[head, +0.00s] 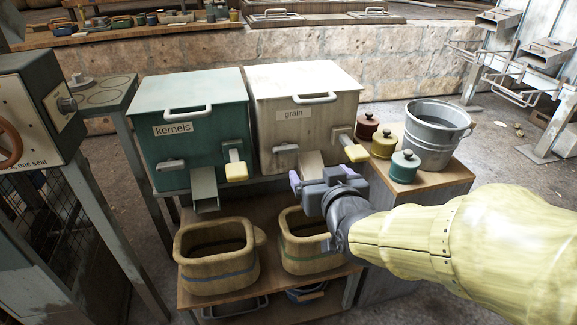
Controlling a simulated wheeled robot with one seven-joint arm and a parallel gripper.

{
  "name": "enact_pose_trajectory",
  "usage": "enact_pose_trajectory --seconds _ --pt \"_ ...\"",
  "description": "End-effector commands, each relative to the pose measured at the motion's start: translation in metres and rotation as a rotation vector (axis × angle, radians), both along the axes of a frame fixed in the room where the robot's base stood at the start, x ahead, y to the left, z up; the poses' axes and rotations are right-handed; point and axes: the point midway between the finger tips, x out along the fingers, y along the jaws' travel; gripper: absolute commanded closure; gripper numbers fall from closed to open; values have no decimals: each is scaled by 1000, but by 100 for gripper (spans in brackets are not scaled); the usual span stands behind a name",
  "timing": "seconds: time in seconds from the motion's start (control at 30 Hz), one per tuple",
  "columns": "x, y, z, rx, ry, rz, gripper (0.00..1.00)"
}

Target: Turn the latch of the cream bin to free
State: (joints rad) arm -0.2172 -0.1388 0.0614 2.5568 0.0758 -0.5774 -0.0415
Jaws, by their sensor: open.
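The cream bin (303,95), labelled "grain", stands on the wooden stand with its lid closed. On its front, a small grey bar-like fitting (285,149) sits at the left and a lever with a yellow handle (355,152) at the right. I cannot tell for certain which of them is the latch, nor its setting. A grey chute (312,163) sticks out between them. My gripper (321,178) is open, with lilac fingertips, just in front of and below the chute. It looks empty and hides the chute's lower end. Contact with the bin cannot be told.
A green bin (189,112) labelled "kernels" stands close on the left with similar fittings. Two tubs (216,283) and (303,262) sit below the chutes. Several lidded jars (404,168) and a metal bucket (437,125) stand at the right. My arm fills the lower right.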

Motion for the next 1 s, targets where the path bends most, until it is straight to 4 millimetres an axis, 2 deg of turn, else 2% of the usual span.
enact_pose_trajectory --seconds 0.03,0.4,1.0 --pt "0 3 -21 6 -27 6 15" --pt "-4 21 -60 55 -220 41 15" --pt "-5 25 -57 67 -263 47 15"
